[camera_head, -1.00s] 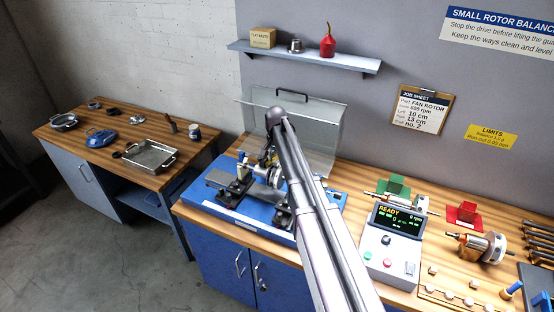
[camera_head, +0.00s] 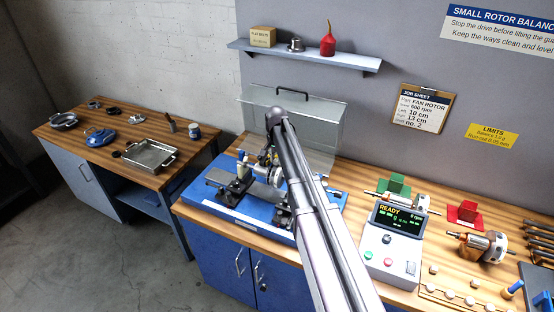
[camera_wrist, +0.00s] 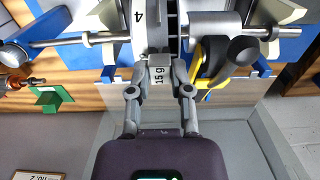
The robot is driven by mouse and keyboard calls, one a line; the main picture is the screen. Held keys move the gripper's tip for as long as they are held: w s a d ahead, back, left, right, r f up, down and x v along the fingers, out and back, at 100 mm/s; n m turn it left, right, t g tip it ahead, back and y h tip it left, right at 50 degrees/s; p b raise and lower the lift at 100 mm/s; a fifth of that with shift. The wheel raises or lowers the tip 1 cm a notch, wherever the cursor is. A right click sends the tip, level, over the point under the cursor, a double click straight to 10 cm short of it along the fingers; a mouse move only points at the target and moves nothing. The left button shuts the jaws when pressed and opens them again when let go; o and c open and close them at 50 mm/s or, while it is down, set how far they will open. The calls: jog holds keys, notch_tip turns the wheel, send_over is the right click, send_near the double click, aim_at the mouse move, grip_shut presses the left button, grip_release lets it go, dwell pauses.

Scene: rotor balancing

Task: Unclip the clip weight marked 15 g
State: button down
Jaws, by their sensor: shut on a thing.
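The clip weight marked 15 g (camera_wrist: 160,77) is a small grey block with its label turned sideways in the wrist view. It sits at the rim of the rotor (camera_wrist: 145,22), whose white face shows a 4. My gripper (camera_wrist: 160,88) is shut on the clip weight, a finger on each side. The clip appears to touch the rotor rim; whether it is still clipped there I cannot tell. In the head view my arm hides the gripper's tips and most of the rotor on the blue balancing machine (camera_head: 225,212).
A raised clear guard (camera_head: 320,112) stands behind the machine. The control box (camera_head: 390,250) reads READY and 0 rpm. A yellow and black part (camera_wrist: 212,62) is close to the right of my gripper. A shaft (camera_wrist: 75,40) crosses the wrist view.

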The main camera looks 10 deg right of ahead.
jog(key=shift+r, duration=0.2)
jog(key=shift+r+p, duration=0.65)
jog(key=shift+p, duration=0.15)
jog(key=shift+r, duration=0.1)
jog(key=shift+r+p, duration=1.95)
jog(key=shift+p, duration=0.1)
jog(key=shift+f, duration=0.1)
